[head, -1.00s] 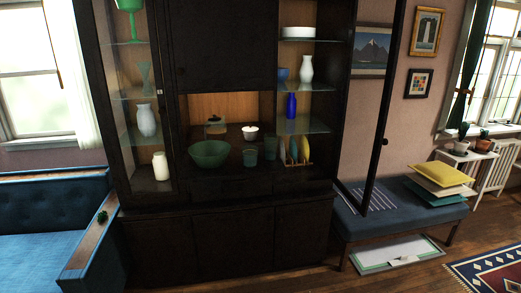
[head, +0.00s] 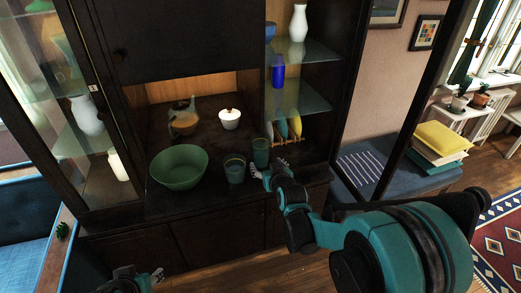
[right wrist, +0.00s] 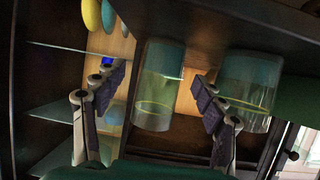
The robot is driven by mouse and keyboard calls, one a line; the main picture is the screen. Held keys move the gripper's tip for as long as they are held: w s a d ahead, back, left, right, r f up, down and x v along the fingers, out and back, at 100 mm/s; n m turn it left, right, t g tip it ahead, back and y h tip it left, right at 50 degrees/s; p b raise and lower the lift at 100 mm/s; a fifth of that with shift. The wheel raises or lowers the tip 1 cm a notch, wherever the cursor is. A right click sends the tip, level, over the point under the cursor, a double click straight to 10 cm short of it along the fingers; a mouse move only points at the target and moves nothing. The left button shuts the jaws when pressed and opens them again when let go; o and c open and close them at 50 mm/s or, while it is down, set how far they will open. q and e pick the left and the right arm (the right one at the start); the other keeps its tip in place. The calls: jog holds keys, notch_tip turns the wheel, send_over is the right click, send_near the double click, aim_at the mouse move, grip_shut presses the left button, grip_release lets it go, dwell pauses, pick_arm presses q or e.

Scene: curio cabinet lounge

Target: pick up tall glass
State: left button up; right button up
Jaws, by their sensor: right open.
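The tall glass (head: 261,152) is a green-tinted tumbler standing on the cabinet's middle counter. A second, shorter-looking glass (head: 235,169) stands just to its left. My right gripper (head: 267,170) is open in front of the tall glass at the counter's edge. In the right wrist view, which is turned upside down, the tall glass (right wrist: 158,85) shows between the spread fingers, and the other glass (right wrist: 247,92) is partly behind the right-hand finger. I cannot tell whether either finger touches a glass. My left gripper (head: 148,279) is at the bottom left, partly cut off.
A green bowl (head: 179,167) stands left of the glasses. A white lidded bowl (head: 230,119) and a teapot (head: 184,119) are behind. Plates in a rack (head: 290,131) stand close on the right. Glass shelves (head: 300,98) and an open cabinet door are at the right.

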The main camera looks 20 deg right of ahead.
aim_at(263, 161)
jog(key=shift+b+x, duration=0.3)
jog(key=shift+x, duration=0.6)
jog(key=b+x, duration=0.1)
jog(key=x, duration=0.4)
jog(key=shift+w+a, duration=0.15)
jog(key=shift+a, duration=0.05)
jog(key=c, duration=1.5)
